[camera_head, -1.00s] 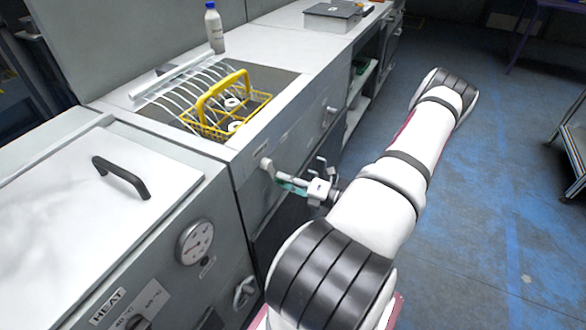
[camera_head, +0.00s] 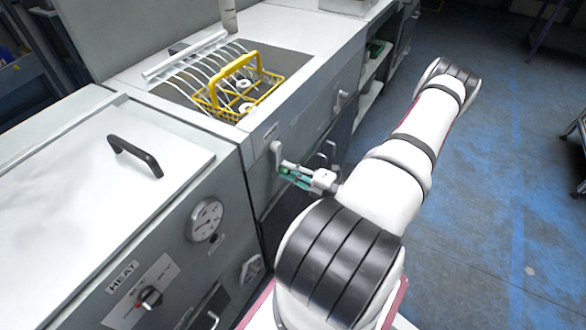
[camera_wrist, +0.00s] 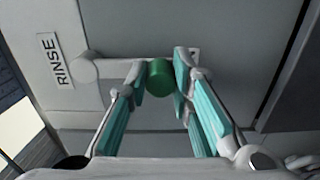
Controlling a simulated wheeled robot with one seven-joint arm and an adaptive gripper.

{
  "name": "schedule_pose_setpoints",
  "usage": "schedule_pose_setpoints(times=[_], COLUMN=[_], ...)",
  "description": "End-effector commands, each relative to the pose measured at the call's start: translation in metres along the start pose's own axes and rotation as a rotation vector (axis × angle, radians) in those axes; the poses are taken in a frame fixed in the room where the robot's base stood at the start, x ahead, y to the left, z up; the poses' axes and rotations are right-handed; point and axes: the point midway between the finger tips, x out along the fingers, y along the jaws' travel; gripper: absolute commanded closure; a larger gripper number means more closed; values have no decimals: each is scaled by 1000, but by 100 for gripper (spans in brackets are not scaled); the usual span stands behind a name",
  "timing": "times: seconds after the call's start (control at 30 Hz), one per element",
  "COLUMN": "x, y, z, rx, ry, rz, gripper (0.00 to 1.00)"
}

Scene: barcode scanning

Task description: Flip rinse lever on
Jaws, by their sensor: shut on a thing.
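The rinse lever (camera_wrist: 115,68) is a grey crank on the front panel beside the RINSE label (camera_wrist: 54,60). It extends sideways from its pivot in the wrist view and ends in a green knob (camera_wrist: 160,78). In the head view the lever (camera_head: 277,152) hangs from the panel below the basin. My gripper (camera_wrist: 158,70), with teal-padded fingers, is shut on the green knob, one finger on each side. In the head view my gripper (camera_head: 293,175) is at the lever's lower end, and the knob is hidden there.
A yellow basket (camera_head: 232,84) sits in the basin above the lever. Another lever (camera_head: 340,101) is farther along the panel. A gauge (camera_head: 206,219) and heat knob (camera_head: 151,297) are on the nearer unit. Blue floor (camera_head: 490,220) is open at right.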

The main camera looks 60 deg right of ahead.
Motion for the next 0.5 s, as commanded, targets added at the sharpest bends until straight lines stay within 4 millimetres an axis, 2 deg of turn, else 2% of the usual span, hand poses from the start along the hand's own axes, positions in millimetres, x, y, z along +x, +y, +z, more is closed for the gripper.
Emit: schedule_pose_setpoints(times=[0.17,0.2,0.3,0.5], x=[2,2,2,1], y=[5,5,4,3], z=[-5,-5,-4,-3], rx=[5,6,5,3], ry=[10,10,9,6], rz=[15,15,14,8], gripper=[100,77,59,59])
